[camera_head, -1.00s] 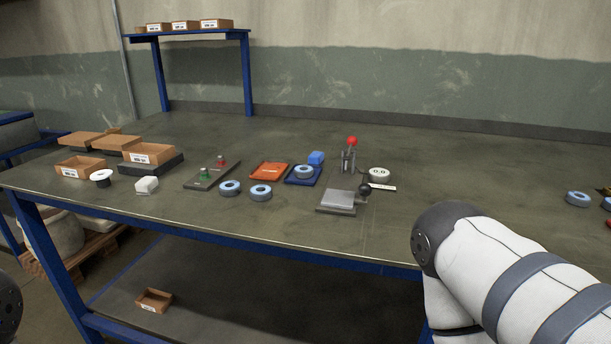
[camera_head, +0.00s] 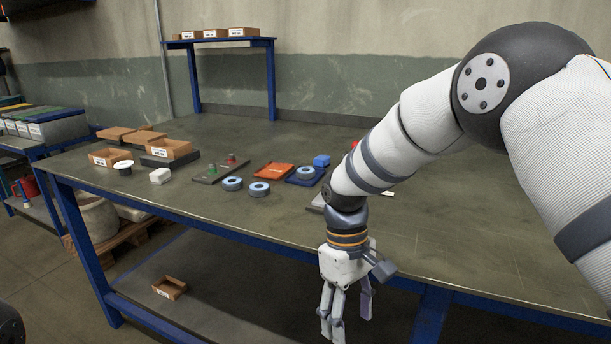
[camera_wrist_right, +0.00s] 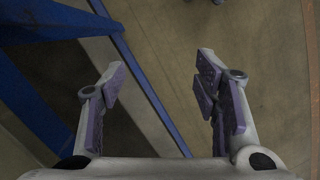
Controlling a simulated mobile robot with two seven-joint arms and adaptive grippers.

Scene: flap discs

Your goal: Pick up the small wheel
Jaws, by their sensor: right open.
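Two small blue-grey ring-shaped wheels, one on the left (camera_head: 232,184) and one on the right (camera_head: 259,189), lie flat side by side on the workbench. A third similar wheel (camera_head: 305,173) lies on a dark blue plate. I cannot tell which one the task calls the small wheel. My right gripper (camera_head: 345,322) hangs in front of the bench's front edge, fingers down, apart from all wheels. In the right wrist view my right gripper (camera_wrist_right: 158,78) is open and empty above the floor. My left gripper is out of view.
The workbench (camera_head: 440,228) has a blue frame; its front edge runs beside my right gripper. My right arm hides part of the bench.

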